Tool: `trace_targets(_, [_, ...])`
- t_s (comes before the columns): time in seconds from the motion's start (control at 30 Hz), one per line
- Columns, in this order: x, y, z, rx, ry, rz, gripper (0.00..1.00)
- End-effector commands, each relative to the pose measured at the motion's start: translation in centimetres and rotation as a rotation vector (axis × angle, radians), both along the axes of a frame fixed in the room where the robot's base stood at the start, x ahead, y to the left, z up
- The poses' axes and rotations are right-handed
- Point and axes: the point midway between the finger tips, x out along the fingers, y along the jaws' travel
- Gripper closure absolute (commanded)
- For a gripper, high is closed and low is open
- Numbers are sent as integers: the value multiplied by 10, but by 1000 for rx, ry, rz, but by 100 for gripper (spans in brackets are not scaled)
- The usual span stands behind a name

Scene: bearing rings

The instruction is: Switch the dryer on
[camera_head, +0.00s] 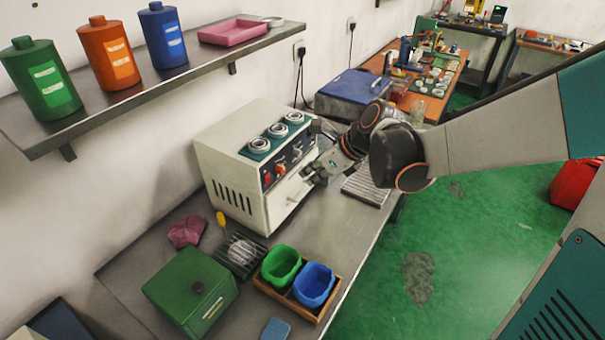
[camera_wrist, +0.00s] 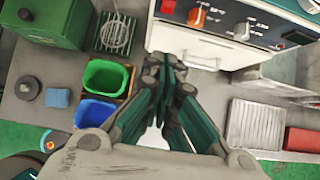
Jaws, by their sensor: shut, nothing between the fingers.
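The dryer (camera_head: 225,165) is a cream box with side vents on the metal bench. Its dark front panel carries a red switch (camera_head: 267,178), an orange-red switch (camera_head: 280,169) and paler and dark knobs to the right. In the wrist view the panel's orange-red switch (camera_wrist: 196,17) and light grey knob (camera_wrist: 243,31) show above a white door (camera_wrist: 195,48). My gripper (camera_head: 312,176) is in front of the dryer's front face. In the wrist view my gripper (camera_wrist: 170,62) is shut and empty, its tips below the switches. I cannot tell whether it touches the door.
Three rings sit on the dryer's top (camera_head: 262,145). Green and blue bins (camera_head: 283,264) stand in a wooden tray, near a green lidded box (camera_head: 190,290) and a wire rack (camera_head: 240,255). A ridged white tray (camera_head: 366,187) and blue case (camera_head: 350,92) lie beyond. A shelf with bottles hangs above.

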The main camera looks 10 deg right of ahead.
Motion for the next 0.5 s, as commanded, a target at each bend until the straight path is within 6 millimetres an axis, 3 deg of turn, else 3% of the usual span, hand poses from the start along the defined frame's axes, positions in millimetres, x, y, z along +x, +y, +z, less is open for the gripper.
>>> trace_targets(0.5, [2,8,-8,0,0,10,100])
